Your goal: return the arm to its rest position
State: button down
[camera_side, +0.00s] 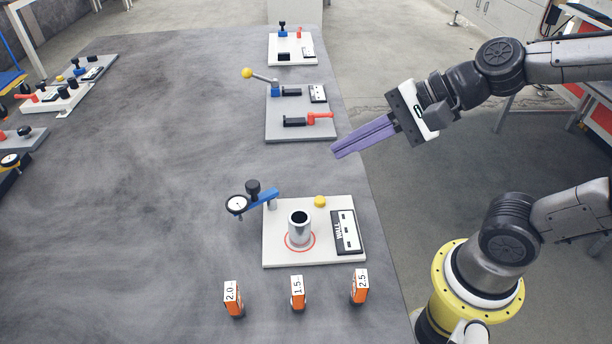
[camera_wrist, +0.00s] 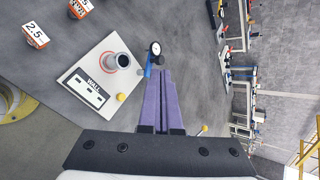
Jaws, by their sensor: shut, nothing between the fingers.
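My gripper (camera_side: 334,152) has long purple fingers that lie together, shut and empty. In the side view it hangs in the air near the table's right edge, between the grey lever plate and the white gauge plate, touching nothing that I can see. In the wrist view the closed fingers (camera_wrist: 164,72) point up the picture, and their tips appear beside the dial gauge. How high the fingers are above the table cannot be told exactly.
A white plate (camera_side: 281,253) carries a metal cylinder (camera_side: 299,228), a dial gauge (camera_side: 237,204) and a yellow knob (camera_side: 320,201). Several orange numbered blocks (camera_side: 297,292) stand in front. A grey plate (camera_side: 280,131) with levers lies behind. The table's middle left (camera_side: 150,170) is clear.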

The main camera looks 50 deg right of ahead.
jog(key=s+d+f+n+g+h, duration=0.3)
jog(key=s+d+n+h, duration=0.2)
jog(key=n, duration=1.1)
jog(key=s+d, duration=0.3)
jog(key=d, duration=0.2)
jog(key=shift+s+d+h, duration=0.35)
jog(key=shift+s+h, duration=0.05)
